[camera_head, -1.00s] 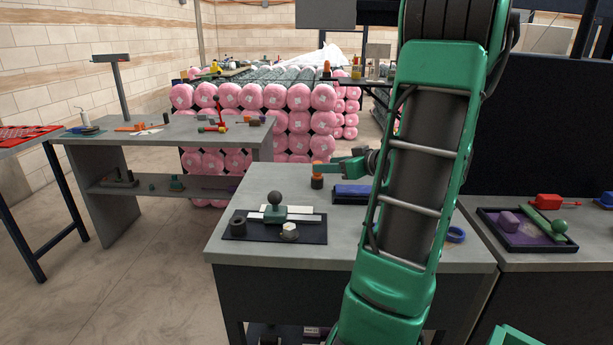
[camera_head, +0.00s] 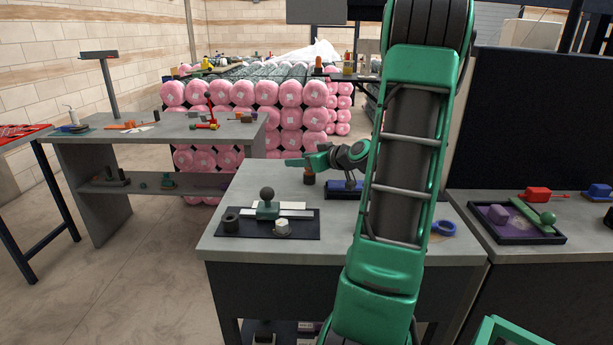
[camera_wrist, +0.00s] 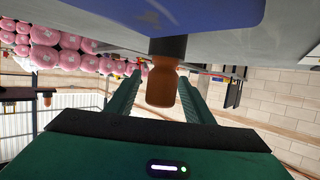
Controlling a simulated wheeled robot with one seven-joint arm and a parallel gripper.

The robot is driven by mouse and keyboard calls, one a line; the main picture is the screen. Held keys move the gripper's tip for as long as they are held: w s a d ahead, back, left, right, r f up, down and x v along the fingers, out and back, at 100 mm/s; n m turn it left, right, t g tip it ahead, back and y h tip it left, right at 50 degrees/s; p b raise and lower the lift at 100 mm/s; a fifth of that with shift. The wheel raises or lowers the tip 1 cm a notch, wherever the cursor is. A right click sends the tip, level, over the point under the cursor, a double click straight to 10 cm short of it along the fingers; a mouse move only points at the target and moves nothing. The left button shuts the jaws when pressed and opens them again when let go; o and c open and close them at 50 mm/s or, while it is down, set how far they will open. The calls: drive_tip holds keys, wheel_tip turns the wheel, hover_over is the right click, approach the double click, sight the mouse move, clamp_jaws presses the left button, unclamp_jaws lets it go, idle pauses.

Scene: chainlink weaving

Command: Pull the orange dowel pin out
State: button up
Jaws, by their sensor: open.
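The orange dowel pin (camera_wrist: 161,84) stands in a dark round holder (camera_head: 309,180) near the back of the grey bench. In the upside-down wrist view it hangs from the dark holder (camera_wrist: 167,47), between my two green fingers. My gripper (camera_head: 302,162) is open and at the pin's height, with a finger on each side. A gap shows on both sides in the wrist view, so neither finger clearly touches it. In the head view, my gripper hides most of the orange part.
A blue block (camera_head: 338,190) lies right of the holder, partly behind my arm. A black tray (camera_head: 300,232) with grey and white parts sits in front. A blue ring (camera_head: 443,228) lies at the right. The bench's left edge is clear.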

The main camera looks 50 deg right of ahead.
drive_tip(key=shift+c, duration=0.6)
drive_tip(key=c, duration=1)
drive_tip(key=shift+r, duration=0.5)
drive_tip(key=s+a+r, duration=0.2)
drive_tip(key=a+r, duration=0.1)
drive_tip(key=s+a+r, duration=0.2)
drive_tip(key=a+r, duration=0.1)
drive_tip(key=s+a+r, duration=0.2)
drive_tip(key=a+r, duration=0.1)
drive_tip(key=r, duration=0.1)
drive_tip(key=shift+s+a, duration=0.25)
drive_tip(key=shift+a, duration=0.1)
